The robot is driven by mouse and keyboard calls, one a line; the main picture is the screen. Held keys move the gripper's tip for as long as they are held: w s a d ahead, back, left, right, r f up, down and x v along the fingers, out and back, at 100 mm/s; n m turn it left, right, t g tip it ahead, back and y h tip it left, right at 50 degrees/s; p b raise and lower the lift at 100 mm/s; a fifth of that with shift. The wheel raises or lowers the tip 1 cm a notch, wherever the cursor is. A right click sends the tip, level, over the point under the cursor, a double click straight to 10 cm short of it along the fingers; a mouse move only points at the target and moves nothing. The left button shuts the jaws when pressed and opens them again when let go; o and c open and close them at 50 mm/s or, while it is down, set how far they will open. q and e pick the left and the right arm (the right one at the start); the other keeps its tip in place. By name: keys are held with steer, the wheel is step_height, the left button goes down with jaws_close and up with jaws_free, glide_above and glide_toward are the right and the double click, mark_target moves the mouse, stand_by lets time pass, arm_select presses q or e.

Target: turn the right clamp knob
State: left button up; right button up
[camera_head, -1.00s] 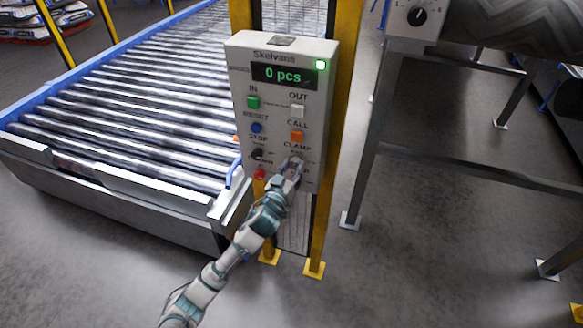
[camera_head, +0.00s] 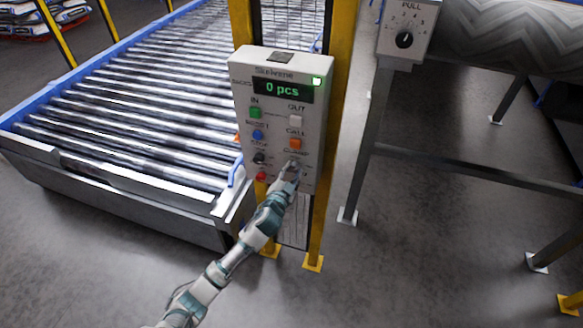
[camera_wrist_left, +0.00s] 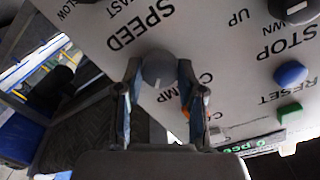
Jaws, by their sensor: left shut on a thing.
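A light grey control box (camera_head: 309,130) with a green "0 pcs" display hangs on a yellow post in the head view. My left gripper (camera_head: 291,170) is at the lower right of its face, under the "CLAMP" label, and largely covers the knob there. In the left wrist view the dark round clamp knob (camera_wrist_left: 158,68) sits between the two fingers of my left gripper (camera_wrist_left: 158,80), which is shut on it. The "CLAMP" and "SPEED" labels show on either side of the knob. I cannot read the knob's angle. My right gripper is not in view.
The box also has a green button (camera_head: 255,112), a blue button (camera_head: 257,135), an orange button (camera_head: 296,144) and a red button (camera_head: 261,176). A roller conveyor (camera_head: 130,100) lies left. A second box with a black knob (camera_head: 404,40) stands upper right by a belt.

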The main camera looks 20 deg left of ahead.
arm_select(q)
steer(key=m+p, duration=0.3)
steer(key=m, duration=0.2)
steer(key=shift+d+r, duration=0.1)
steer(key=m+p, duration=0.1)
steer(key=m, duration=0.1)
steer(key=shift+m+y+p, duration=0.3)
steer(key=shift+m, duration=0.1)
steer(key=shift+f+m, duration=0.2)
steer(key=shift+m, duration=0.3)
steer(key=shift+f, duration=0.15)
steer(key=o, duration=1.1)
steer(key=shift+o, duration=0.2)
steer(key=shift+d, duration=0.1)
